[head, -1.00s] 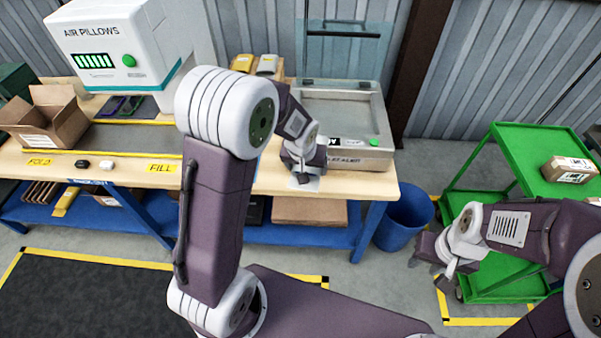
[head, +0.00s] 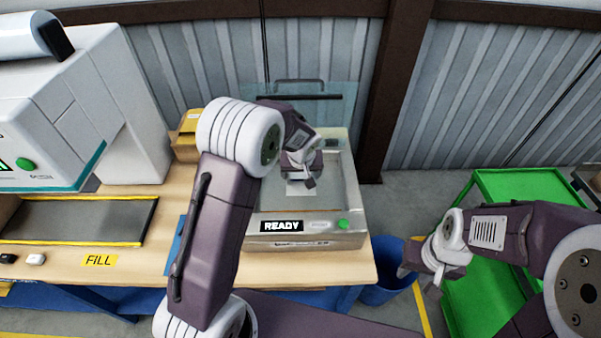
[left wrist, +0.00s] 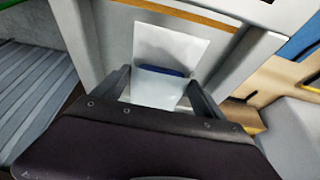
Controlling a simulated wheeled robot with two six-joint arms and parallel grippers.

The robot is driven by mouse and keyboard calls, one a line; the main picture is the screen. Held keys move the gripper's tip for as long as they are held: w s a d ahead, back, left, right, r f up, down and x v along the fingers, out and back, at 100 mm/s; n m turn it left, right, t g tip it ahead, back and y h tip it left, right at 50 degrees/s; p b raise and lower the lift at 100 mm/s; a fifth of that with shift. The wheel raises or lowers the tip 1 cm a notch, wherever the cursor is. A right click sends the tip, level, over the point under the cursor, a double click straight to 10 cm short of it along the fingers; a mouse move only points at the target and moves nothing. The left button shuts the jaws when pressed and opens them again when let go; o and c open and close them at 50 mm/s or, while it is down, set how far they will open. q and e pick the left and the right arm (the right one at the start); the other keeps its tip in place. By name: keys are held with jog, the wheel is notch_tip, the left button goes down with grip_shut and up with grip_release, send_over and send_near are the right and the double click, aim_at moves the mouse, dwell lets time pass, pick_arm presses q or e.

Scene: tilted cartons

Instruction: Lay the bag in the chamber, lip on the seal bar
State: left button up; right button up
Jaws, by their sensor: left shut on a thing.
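My left gripper (head: 301,187) is over the open chamber of the sealing machine (head: 350,222). It is shut on the bag (head: 300,188), a pale flat pouch with a dark blue item inside. In the left wrist view the bag (left wrist: 165,45) sits between the two fingers (left wrist: 160,97), above the pale chamber floor. An orange-brown strip, seemingly the seal bar (head: 325,212), runs along the chamber's front. Whether the bag touches the floor or bar is unclear. My right gripper (head: 421,277) appears open and empty, right of the table.
The clear lid (head: 335,105) stands raised behind the chamber. A READY display (head: 281,226) and green button (head: 343,224) are on the machine's front. A blue bin (head: 388,258) and green cart (head: 520,185) stand to the right. Yellow cartons (head: 187,135) are at the left.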

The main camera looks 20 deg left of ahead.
aim_at(301, 200)
pick_arm(q)
jog(key=shift+s+f+b, duration=0.1)
jog(key=shift+f+b, duration=0.2)
jog(key=shift+b, duration=0.05)
notch_tip(301, 200, down, 10)
jog(key=b, duration=0.7)
jog(key=shift+r, duration=0.2)
jog(key=shift+f+b, duration=0.25)
jog(key=shift+b, duration=0.05)
dwell(0.6)
jog(key=o, duration=1.3)
jog(key=shift+c, duration=0.9)
jog(key=shift+r, duration=0.1)
